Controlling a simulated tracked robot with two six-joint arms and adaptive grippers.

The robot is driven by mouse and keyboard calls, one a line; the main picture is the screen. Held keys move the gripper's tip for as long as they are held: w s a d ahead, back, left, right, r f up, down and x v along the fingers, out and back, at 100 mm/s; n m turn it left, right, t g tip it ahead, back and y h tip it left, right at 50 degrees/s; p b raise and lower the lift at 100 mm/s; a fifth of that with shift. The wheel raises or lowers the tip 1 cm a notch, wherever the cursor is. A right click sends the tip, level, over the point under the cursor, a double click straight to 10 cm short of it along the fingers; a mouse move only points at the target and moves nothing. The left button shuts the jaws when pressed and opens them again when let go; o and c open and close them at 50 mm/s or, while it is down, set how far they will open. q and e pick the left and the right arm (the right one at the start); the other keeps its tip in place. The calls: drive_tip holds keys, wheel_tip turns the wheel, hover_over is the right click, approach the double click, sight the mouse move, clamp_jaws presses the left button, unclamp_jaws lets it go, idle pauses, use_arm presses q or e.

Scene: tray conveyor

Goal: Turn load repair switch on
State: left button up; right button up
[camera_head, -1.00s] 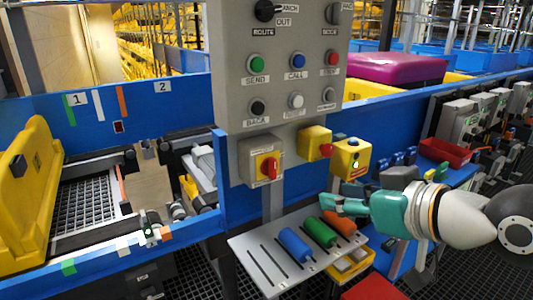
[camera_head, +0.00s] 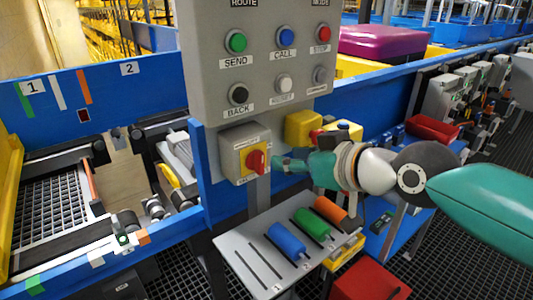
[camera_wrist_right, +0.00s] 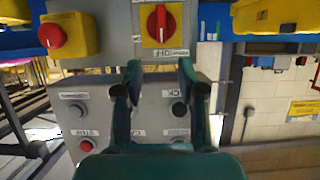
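A grey switch box (camera_head: 240,150) with a yellow plate and a red rotary knob (camera_head: 256,161) is mounted below the button panel. Its label is too small to read, so I cannot confirm it is the load repair switch. My right gripper (camera_head: 282,165) is just right of the knob, fingers pointing at it. In the right wrist view, which looks upside down, the red knob (camera_wrist_right: 157,22) stands roughly vertical on its yellow plate. The right gripper's fingers (camera_wrist_right: 160,78) are apart, with nothing between them; the knob is beyond the tips. My left gripper is not in view.
The grey button panel (camera_head: 210,80) stands above. A yellow box (camera_head: 303,127) with a red button is close to the right. Below is a grey tray (camera_head: 235,242) with blue, green and orange cylinders. A red box (camera_head: 370,282) is in front.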

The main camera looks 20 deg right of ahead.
sight(263, 155)
drive_tip(key=x, duration=0.9)
drive_tip(key=shift+w+a, duration=0.15)
drive_tip(key=shift+w, duration=0.1)
drive_tip(key=shift+s, duration=0.15)
clamp_jaws()
